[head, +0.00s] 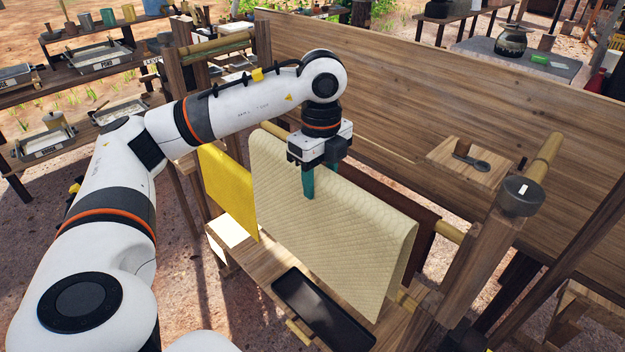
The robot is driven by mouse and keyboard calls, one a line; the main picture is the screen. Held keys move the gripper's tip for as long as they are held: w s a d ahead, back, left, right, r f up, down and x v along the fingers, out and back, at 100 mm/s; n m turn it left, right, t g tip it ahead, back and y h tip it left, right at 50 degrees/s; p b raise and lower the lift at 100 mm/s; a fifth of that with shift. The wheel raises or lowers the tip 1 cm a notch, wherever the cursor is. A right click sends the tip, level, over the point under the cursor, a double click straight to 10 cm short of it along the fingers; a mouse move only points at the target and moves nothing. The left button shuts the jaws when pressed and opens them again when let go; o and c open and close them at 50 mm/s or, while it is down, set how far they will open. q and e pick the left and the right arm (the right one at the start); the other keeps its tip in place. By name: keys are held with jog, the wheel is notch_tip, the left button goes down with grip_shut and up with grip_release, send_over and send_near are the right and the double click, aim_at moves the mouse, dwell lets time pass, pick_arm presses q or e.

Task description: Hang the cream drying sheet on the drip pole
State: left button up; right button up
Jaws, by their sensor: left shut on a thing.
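The cream sheet (335,230) has a diamond texture and hangs folded over a horizontal pole (448,232), its front face draped down toward the bench. My left gripper (308,190) points down at the sheet's top edge with its teal fingers shut on the sheet there. The pole shows bare at the sheet's right end, near a wooden post. Whether the sheet's weight rests on the pole or in the fingers I cannot tell. My right gripper is not in view.
A yellow sheet (229,190) hangs left of the cream one, and a brown sheet (425,222) behind it. A black tray (322,312) lies on the bench below. A post with a dark cap (518,197) stands right. A plank wall (420,95) closes the back.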

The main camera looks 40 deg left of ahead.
pick_arm(q)
jog(key=w+p, duration=0.1)
jog(key=w, duration=0.7)
jog(key=f+b, duration=0.5)
jog(key=f, duration=0.3)
jog(key=f+b, duration=0.6)
jog(key=f, duration=0.3)
jog(key=f+b, duration=0.5)
jog(key=f, duration=0.4)
jog(key=shift+d+b, duration=0.3)
jog(key=shift+b, duration=0.1)
jog(key=shift+f+b, duration=0.65)
jog(key=shift+f, duration=0.7)
jog(key=o, duration=1.2)
jog(key=shift+c, duration=0.2)
